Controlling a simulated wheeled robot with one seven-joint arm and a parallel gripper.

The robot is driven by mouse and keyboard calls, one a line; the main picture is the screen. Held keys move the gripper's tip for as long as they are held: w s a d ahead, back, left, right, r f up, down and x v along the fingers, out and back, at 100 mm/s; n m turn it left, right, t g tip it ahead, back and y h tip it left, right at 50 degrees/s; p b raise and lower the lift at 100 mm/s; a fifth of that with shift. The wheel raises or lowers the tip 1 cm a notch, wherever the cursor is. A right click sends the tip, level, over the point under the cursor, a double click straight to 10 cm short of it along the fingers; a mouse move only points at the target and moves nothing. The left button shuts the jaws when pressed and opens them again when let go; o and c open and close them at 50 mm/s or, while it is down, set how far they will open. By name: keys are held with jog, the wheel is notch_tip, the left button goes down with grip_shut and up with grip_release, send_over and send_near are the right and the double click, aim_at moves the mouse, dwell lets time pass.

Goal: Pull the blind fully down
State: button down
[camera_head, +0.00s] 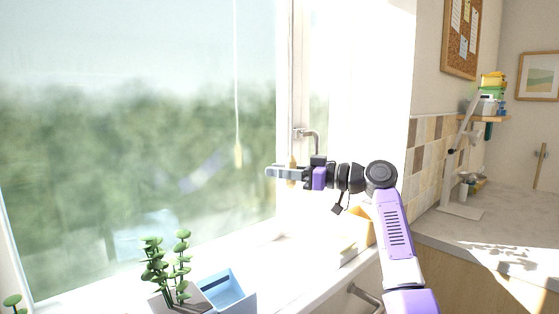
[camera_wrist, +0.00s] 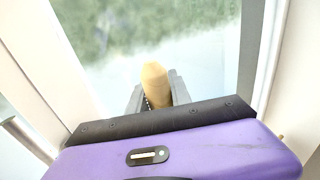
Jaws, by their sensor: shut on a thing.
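My gripper (camera_head: 284,172) is shut on a tan wooden pull knob (camera_head: 291,162) in front of the window frame. In the wrist view the knob (camera_wrist: 155,82) stands between the two grey fingers of my gripper (camera_wrist: 158,95). A thin pale cord (camera_head: 236,80) with a similar tan end (camera_head: 238,155) hangs against the glass to the left; I cannot tell whether it is a reflection. No blind fabric is plainly visible in either view.
A potted green plant (camera_head: 170,268) and a blue open box (camera_head: 228,290) stand on the sill below left. A window handle (camera_head: 308,135) is just behind and above my gripper. A counter with a lamp (camera_head: 461,150) is at the right.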

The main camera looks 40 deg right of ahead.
notch_tip(320, 180, down, 6)
jog(key=b, duration=0.3)
jog(key=shift+f, duration=0.2)
jog(key=c, duration=1.2)
grip_release()
jog(key=shift+o, duration=0.2)
jog(key=shift+s+d, duration=0.1)
jog(key=shift+s, duration=0.05)
jog(key=v, duration=0.7)
jog(key=shift+s, duration=0.25)
jog(key=shift+d+r, duration=0.1)
jog(key=shift+d, duration=0.05)
